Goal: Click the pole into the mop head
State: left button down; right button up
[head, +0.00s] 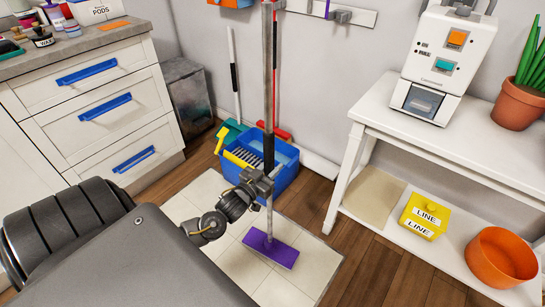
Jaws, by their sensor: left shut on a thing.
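The pole (268,60) is long, grey and near upright, with a black section along its lower middle. My left gripper (261,183) is shut around it, below the black section. The mop head (271,250) is a flat purple piece lying on the pale tiled floor patch below the gripper. The pole's lower end comes down to the middle of the mop head in the head view; I cannot tell whether it is locked in. My right gripper is not in view.
A blue bucket (284,178) stands just behind the pole, with a broom and other handles against the wall. A white cabinet (98,100) is at left. A white table (431,142) at right bears a dispenser (448,62); its lower shelf holds a yellow box (425,216) and an orange bowl (502,258).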

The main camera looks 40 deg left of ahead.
pick_arm(q)
jog(key=shift+s+d+f, duration=0.15)
jog(key=shift+f, duration=0.35)
jog(key=c, duration=1.6)
grip_release()
jog(key=o, duration=0.5)
jog(key=shift+r, duration=0.2)
jog(key=o, duration=0.8)
jog(key=shift+w+r, duration=0.1)
jog(key=shift+w, duration=0.1)
